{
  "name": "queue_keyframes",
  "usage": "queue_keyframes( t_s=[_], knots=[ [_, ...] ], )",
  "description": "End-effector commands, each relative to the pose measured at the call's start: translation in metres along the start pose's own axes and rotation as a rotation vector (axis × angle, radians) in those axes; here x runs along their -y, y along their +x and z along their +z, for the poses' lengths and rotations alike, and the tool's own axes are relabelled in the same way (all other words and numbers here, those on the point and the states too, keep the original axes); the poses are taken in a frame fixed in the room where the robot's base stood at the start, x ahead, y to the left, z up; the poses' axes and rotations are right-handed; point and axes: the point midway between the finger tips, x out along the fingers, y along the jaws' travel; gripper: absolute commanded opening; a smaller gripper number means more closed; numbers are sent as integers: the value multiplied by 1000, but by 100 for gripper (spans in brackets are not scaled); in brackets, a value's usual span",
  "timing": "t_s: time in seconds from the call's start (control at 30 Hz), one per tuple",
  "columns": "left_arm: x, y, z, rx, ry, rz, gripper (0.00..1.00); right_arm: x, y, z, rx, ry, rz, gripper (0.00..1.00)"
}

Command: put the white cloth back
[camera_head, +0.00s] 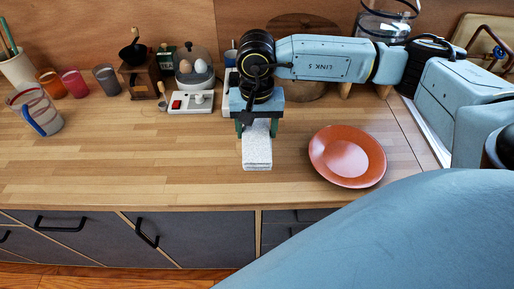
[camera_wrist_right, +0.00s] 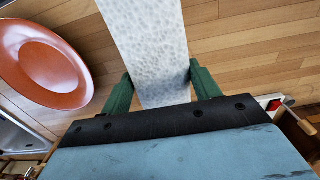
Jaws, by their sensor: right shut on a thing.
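The white cloth (camera_head: 257,150) is a folded, textured strip over the wooden counter (camera_head: 190,160). My right gripper (camera_head: 257,128) is over its far end, pointing down, and is shut on it. In the right wrist view, the cloth (camera_wrist_right: 150,45) lies between the two green fingers of the gripper (camera_wrist_right: 160,92) and stretches away from them. I cannot tell whether the cloth still touches the counter. My left gripper is not in view.
An orange-red plate (camera_head: 347,156) lies right of the cloth. A white switch box (camera_head: 190,102) and an egg holder (camera_head: 194,72) stand at the back. Cups (camera_head: 75,83) and a glass jug (camera_head: 36,112) stand at the left. The counter's front middle is clear.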

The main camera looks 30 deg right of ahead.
Motion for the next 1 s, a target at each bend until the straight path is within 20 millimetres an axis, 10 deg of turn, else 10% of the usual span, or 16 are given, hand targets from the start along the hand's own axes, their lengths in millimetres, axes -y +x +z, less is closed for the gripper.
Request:
queue_keyframes(
  t_s=[0.53,0.93,1.0],
  knots=[
    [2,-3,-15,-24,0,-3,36,0,68,0,2,-4,2,43],
    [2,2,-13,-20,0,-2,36,1,75,0,-1,-5,-1,43],
    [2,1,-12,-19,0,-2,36,0,74,0,0,-5,0,69]
  ],
)
